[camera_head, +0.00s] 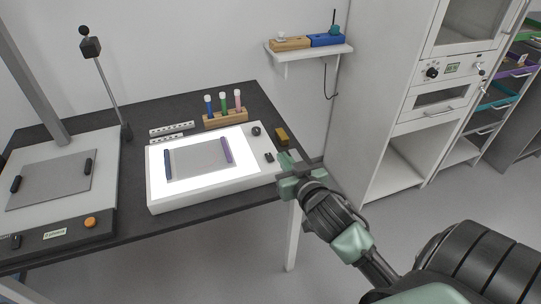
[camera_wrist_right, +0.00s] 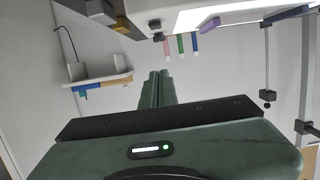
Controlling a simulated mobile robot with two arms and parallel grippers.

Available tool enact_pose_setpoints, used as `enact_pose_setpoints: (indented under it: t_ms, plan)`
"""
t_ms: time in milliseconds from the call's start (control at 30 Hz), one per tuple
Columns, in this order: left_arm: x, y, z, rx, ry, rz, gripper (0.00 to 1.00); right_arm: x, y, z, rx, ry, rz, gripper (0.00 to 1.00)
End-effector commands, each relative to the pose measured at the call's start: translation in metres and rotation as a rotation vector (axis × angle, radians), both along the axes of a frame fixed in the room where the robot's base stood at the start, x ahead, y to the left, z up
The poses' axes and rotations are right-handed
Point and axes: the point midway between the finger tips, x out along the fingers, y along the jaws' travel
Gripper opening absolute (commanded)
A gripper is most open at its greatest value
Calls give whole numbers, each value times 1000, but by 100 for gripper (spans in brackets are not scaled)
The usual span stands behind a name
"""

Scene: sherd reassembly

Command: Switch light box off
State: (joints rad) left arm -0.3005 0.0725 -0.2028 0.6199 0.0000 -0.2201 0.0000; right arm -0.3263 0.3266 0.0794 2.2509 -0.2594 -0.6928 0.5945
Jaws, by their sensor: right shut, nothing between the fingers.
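The light box (camera_head: 158,200) is a white slab on the dark table, and its top panel glows bright white. A flat grey sheet (camera_head: 195,158) with two dark purple bars (camera_head: 226,151) lies on the panel. On the box's right margin are a black round knob (camera_head: 256,131) and a small black switch (camera_head: 268,157). My right gripper (camera_head: 285,159) is shut and empty, just right of the switch at the box's right edge; I cannot tell if it touches. My left gripper is out of view.
A rack of coloured vials (camera_head: 225,118) stands behind the box. A yellow block (camera_head: 281,136) sits at the table's right edge. A grey stand with an orange button (camera_head: 90,222) is on the left. A wall shelf (camera_head: 312,54) and white cabinet (camera_head: 392,130) are beyond.

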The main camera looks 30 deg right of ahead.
Motion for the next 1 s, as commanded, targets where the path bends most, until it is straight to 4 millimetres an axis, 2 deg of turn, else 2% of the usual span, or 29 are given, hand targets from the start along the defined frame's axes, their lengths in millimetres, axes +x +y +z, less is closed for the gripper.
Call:
enact_pose_setpoints:
  t_ms: [133, 267, 667, 700, 800, 1000]
  plan:
    - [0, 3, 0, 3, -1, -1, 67, 4, -1, -1, 0, 1, 0, 0]
    - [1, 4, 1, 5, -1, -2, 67, 19, -4, -4, -2, 0, 0, 0]
    - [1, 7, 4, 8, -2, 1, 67, 97, -24, -24, -2, 1, -1, 0]
    - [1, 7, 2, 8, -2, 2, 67, 96, -23, -35, 0, 7, 0, 0]
    - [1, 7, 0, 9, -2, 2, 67, 95, -22, -50, 1, 7, 0, 0]
    - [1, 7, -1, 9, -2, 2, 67, 95, -23, -63, -1, 3, 1, 0]
